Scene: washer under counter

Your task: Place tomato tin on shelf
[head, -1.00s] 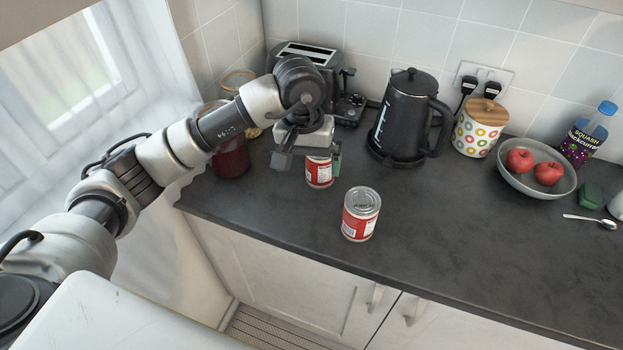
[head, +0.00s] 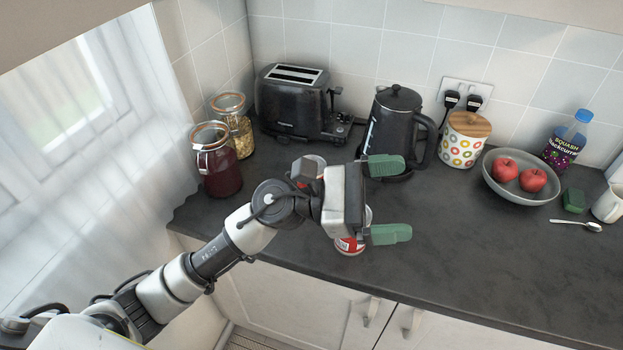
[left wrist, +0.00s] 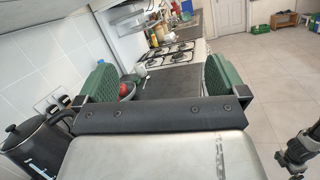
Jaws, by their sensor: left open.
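Two red-and-white tins stand on the dark counter (head: 480,255). The nearer tin (head: 349,246) is mostly hidden behind my left gripper; only its lower part and a bit of its side show. The farther tin (head: 318,160) shows little more than its top rim behind my wrist. My left gripper (head: 398,200) is open and empty, its green fingers spread and pointing right in the head view, above the tins. In the left wrist view the open fingers (left wrist: 163,75) have nothing between them.
A toaster (head: 290,105), a black kettle (head: 390,130), two jars (head: 217,170), a patterned canister (head: 464,145), an apple bowl (head: 520,192) and a bottle (head: 568,140) line the counter's back. The front right counter is clear. A hob (left wrist: 178,53) lies farther along.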

